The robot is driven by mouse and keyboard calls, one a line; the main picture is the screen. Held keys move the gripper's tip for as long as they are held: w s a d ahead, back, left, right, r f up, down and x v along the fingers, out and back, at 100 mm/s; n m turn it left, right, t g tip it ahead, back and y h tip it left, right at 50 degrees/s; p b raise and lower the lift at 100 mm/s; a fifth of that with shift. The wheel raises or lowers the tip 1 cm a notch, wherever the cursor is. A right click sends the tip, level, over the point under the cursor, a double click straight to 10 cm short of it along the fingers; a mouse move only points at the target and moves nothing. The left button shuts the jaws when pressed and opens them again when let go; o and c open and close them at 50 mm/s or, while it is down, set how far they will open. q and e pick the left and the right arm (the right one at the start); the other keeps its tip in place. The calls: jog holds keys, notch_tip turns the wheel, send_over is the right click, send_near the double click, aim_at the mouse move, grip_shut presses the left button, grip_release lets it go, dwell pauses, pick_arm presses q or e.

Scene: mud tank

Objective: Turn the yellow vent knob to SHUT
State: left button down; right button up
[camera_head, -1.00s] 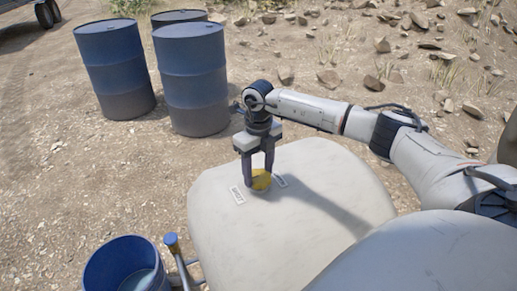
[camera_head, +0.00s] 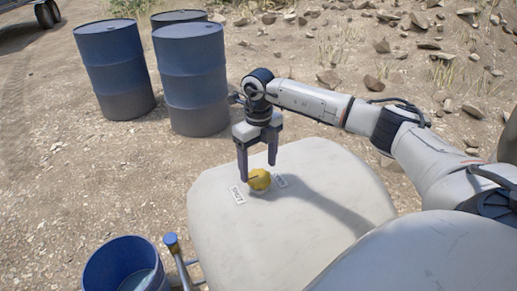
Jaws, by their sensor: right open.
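The yellow vent knob (camera_head: 259,181) sits on top of the pale tank (camera_head: 230,243). A short dark line marks the knob's top; I cannot tell for sure which label it points at. A white label that appears to read SHUT (camera_head: 237,195) lies to the left of the knob. A second label (camera_head: 281,181), too small to read surely, lies to its right. My right gripper (camera_head: 257,173) is open above the knob, its fingers apart on either side and not visibly touching it. My left gripper is out of view.
Blue drums (camera_head: 193,80) stand on the gravel behind the tank. A blue bucket (camera_head: 122,262) and a pipe with a blue cap (camera_head: 171,240) are at the tank's front left. The tank top around the knob is clear.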

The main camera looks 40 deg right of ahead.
aim_at(259, 175)
notch_tip(259, 175, up, 8)
jog(key=shift+f, duration=0.15)
jog(key=shift+s, duration=0.1)
dwell(0.5)
